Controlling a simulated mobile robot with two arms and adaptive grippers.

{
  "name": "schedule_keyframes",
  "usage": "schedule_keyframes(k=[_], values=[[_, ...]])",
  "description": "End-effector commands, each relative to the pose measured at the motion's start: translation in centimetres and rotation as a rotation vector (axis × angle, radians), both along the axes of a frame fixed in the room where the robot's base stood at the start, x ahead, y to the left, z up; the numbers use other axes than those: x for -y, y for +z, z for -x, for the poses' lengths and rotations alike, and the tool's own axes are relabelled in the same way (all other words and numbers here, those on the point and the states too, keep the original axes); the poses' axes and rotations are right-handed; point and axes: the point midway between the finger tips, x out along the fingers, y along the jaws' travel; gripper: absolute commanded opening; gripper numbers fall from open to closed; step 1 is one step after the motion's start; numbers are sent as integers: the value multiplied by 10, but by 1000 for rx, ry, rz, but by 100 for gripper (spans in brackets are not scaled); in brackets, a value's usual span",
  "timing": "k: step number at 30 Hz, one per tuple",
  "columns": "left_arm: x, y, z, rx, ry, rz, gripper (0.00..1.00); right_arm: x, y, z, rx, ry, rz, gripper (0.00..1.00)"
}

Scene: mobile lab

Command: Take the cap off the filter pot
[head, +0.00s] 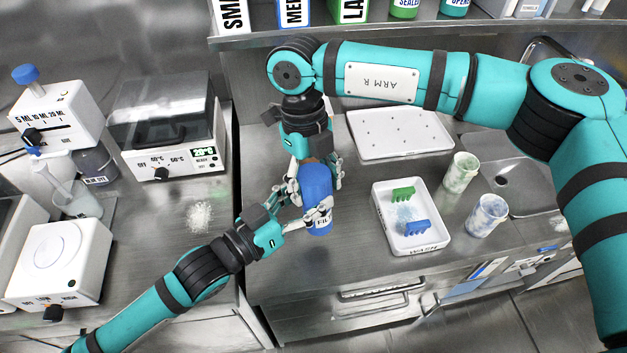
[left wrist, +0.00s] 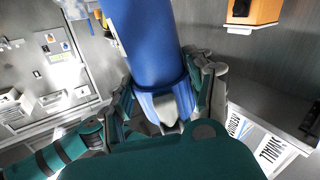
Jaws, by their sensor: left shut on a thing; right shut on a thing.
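A white tray (head: 437,243) with a green and a blue piece lies to the right, beside two stained cups (head: 460,172) (head: 487,215). A flat white tray (head: 400,148) and a sink (head: 515,178) are behind. Lab devices (head: 168,135) and a white powder pile (head: 200,217) are left.

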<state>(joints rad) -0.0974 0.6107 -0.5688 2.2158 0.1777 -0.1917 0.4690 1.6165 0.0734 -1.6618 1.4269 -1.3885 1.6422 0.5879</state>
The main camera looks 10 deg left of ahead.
Motion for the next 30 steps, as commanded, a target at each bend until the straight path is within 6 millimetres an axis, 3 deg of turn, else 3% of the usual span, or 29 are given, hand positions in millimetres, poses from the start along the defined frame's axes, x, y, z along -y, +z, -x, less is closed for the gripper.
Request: schedule_keyframes(k=[4, 30], values=[[1, 1, 1, 3, -3, 3, 0, 0, 0, 0, -27, 248, -39, 21], [1, 2, 1, 4, -4, 4, 0, -1, 0, 0, -26, 246, -39, 20]])
